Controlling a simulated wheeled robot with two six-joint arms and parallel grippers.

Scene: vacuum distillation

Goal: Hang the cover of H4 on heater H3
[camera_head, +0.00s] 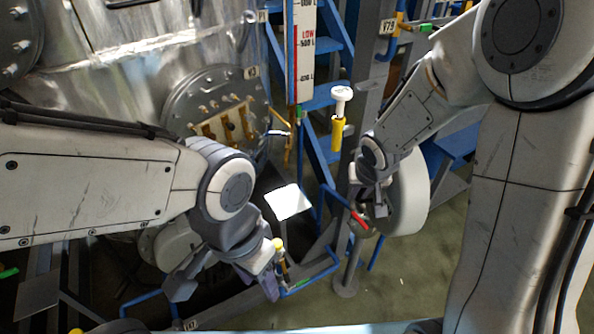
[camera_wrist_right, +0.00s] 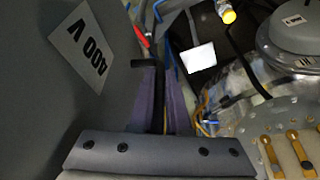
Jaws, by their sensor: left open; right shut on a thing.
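Heater H3 (camera_head: 215,112) is a round bolted flange on the metal tank. Its label reads H3 and its yellow-brown bars are exposed, with no cover on it. It shows in the right wrist view at the lower right (camera_wrist_right: 286,146). My right gripper (camera_head: 378,200) is shut on the pale round cover (camera_head: 408,195), held off the floor to the right of H3. In the right wrist view this cover (camera_wrist_right: 85,50) fills the left side and bears a 400 V label. The right fingers (camera_wrist_right: 162,100) partly hide its dark handle. My left gripper (camera_head: 225,286) is open and empty below H3.
A pale rounded cover (camera_head: 176,243) sits low on the tank, partly behind my left arm. Blue stairs (camera_head: 332,95), a grey post (camera_head: 358,85), a yellow-handled valve (camera_head: 339,125) and blue pipes (camera_head: 320,275) stand between H3 and the held cover. Green floor (camera_head: 430,275) is clear at right.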

